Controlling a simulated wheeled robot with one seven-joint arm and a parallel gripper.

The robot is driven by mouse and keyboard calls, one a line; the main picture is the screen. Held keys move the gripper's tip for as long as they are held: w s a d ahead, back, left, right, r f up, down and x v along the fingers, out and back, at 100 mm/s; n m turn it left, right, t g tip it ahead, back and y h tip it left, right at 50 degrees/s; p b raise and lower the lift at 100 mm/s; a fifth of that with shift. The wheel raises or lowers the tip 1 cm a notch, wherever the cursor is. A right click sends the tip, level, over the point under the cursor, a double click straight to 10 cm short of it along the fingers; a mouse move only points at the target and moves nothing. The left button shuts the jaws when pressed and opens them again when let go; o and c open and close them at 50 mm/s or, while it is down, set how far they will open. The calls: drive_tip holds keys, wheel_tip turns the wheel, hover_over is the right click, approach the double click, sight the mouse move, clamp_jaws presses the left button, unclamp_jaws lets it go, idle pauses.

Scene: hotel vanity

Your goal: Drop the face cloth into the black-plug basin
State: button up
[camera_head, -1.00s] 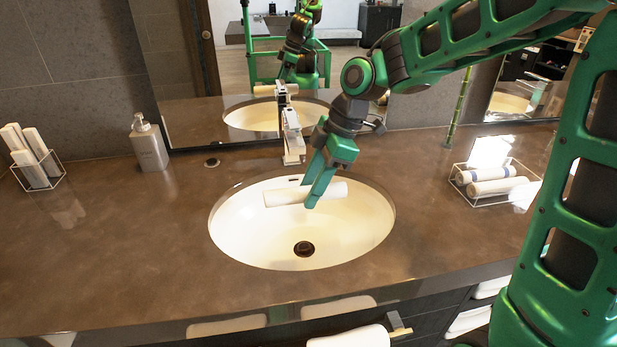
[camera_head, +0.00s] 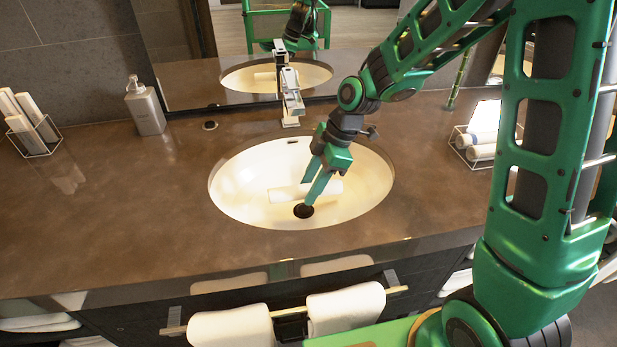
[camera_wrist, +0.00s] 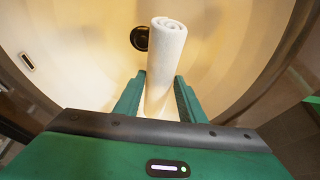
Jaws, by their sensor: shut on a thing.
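The face cloth (camera_head: 290,194) is a white roll, low inside the white oval basin (camera_head: 240,185). In the wrist view the cloth (camera_wrist: 165,60) stands out lengthwise between the two green fingers. My gripper (camera_head: 316,190) reaches down into the basin and is shut on the cloth; it also shows in the wrist view (camera_wrist: 160,100). The dark plug (camera_head: 303,211) is at the basin's bottom, just in front of the cloth, and appears beside the roll's far end in the wrist view (camera_wrist: 140,38). Whether the cloth touches the basin floor I cannot tell.
The faucet (camera_head: 289,95) stands behind the basin. A soap dispenser (camera_head: 145,106) and a wire holder of rolled cloths (camera_head: 32,130) are at left. Another wire basket with rolls (camera_head: 478,145) is at right. Towels (camera_head: 345,308) hang on a front rail.

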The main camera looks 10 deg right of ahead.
drive_tip(key=shift+f, duration=0.25)
drive_tip(key=o, duration=1.2)
drive_tip(key=shift+r, duration=0.15)
drive_tip(key=v, duration=1)
drive_tip(key=shift+d+r, duration=0.15)
drive_tip(key=shift+r, duration=0.1)
